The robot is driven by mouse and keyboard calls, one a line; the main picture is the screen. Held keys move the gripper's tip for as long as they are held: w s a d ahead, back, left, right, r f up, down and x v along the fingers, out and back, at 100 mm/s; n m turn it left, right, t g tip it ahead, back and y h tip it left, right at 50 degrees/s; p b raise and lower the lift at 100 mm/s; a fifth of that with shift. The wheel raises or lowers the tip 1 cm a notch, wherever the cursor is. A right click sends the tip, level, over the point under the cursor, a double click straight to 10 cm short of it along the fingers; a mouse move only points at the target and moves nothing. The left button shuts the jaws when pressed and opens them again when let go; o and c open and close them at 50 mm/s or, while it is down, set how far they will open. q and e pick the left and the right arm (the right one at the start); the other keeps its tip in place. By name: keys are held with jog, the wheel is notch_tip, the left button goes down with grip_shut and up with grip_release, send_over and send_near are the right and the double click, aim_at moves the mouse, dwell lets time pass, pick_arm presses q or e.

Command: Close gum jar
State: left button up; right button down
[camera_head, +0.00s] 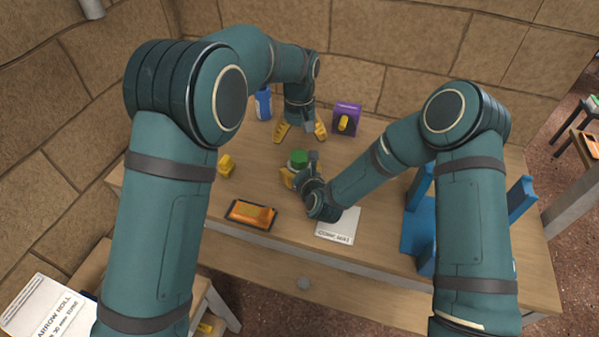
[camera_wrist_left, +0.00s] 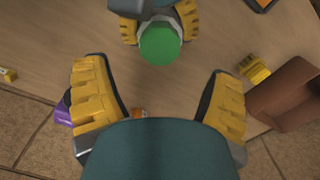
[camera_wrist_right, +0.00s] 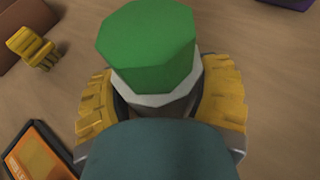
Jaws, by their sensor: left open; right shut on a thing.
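The gum jar shows its green top (camera_head: 298,155) near the middle of the table; the top also shows in the left wrist view (camera_wrist_left: 160,43). In the right wrist view the green top (camera_wrist_right: 148,45) sits over a pale band of the jar (camera_wrist_right: 165,97). I cannot tell whether the top is fully seated. My right gripper (camera_wrist_right: 158,105) is shut around the jar's body below the green top. My left gripper (camera_head: 302,133) is open and empty, fingers pointing down, behind the jar and apart from it. Its two spread fingers show in the left wrist view (camera_wrist_left: 158,98).
An orange and black tray-like item (camera_head: 252,213) and a white paper (camera_head: 338,227) lie at the front. A yellow piece (camera_head: 226,166) is at left. A blue item (camera_head: 263,103) and purple box (camera_head: 347,117) stand behind. A blue rack (camera_head: 416,235) is at right.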

aim_at(299, 156)
pick_arm(q)
jog(key=shift+f, duration=4)
jog(key=c, duration=1.2)
jog(key=shift+m, duration=0.9)
jog(key=shift+c, duration=0.2)
jog(key=o, duration=1.4)
jog(key=shift+c, duration=0.2)
notch_tip(299, 156, up, 12)
